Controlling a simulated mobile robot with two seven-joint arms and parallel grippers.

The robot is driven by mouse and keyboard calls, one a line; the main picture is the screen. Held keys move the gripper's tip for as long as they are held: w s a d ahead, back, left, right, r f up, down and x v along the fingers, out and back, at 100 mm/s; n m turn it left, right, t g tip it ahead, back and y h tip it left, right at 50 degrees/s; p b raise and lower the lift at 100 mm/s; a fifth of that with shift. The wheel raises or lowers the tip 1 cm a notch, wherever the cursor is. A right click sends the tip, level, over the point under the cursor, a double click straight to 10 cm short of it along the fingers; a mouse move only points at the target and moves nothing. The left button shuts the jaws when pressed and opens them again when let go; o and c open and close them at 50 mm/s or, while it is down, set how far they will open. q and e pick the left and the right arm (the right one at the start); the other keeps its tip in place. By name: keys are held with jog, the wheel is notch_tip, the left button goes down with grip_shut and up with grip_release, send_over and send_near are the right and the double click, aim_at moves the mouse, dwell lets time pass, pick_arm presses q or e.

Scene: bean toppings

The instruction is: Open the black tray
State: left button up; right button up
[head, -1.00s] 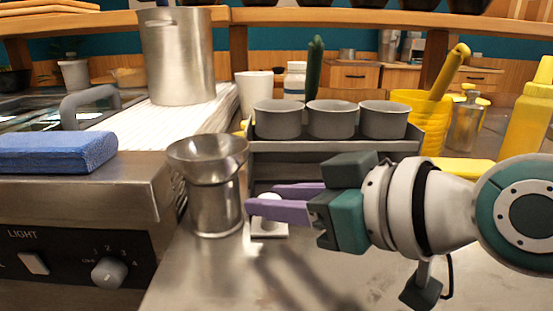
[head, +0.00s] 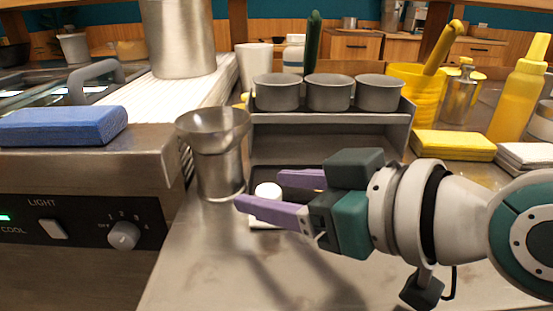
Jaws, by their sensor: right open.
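My right gripper (head: 258,188) reaches in from the right, its two purple fingers apart and pointing left. It is low in front of the grey rack (head: 330,121). A dark surface, seemingly the black tray (head: 290,179), shows in the rack's lower opening, partly hidden behind the fingers and gripper body. A round white knob-like piece (head: 267,190) shows between the fingers in the picture, above a white flat base that the lower finger partly covers. I cannot tell whether the fingers touch it or whether it belongs to the tray. My left gripper is not in view.
Three grey cups (head: 329,93) stand on the rack. A metal funnel-topped container (head: 217,165) stands close left of the fingers. A blue sponge (head: 63,126) lies on the appliance at left. Yellow sponge (head: 453,145) and bottle (head: 519,89) are at right. The front counter is mostly clear.

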jog(key=p+v, duration=0.2)
jog(key=v, duration=0.8)
jog(key=shift+r+p, duration=0.3)
jog(key=shift+p, duration=0.05)
jog(key=s+d+r+m+g+h+p, duration=0.35)
jog(key=s+d+r+h+p, duration=0.3)
jog(key=p, duration=0.65)
jog(key=s+d+r+m+g+h+p, duration=0.3)
jog(key=s+d+r+m+p, duration=0.15)
jog(key=s+r+p, duration=0.6)
notch_tip(320, 180, up, 31)
jog(key=w+n+p, duration=0.1)
jog(key=p, duration=3.3)
jog(key=shift+w+d+p, duration=0.15)
jog(key=shift+w+p, duration=0.25)
jog(key=shift+f+t, duration=0.15)
jog(key=shift+t, duration=0.1)
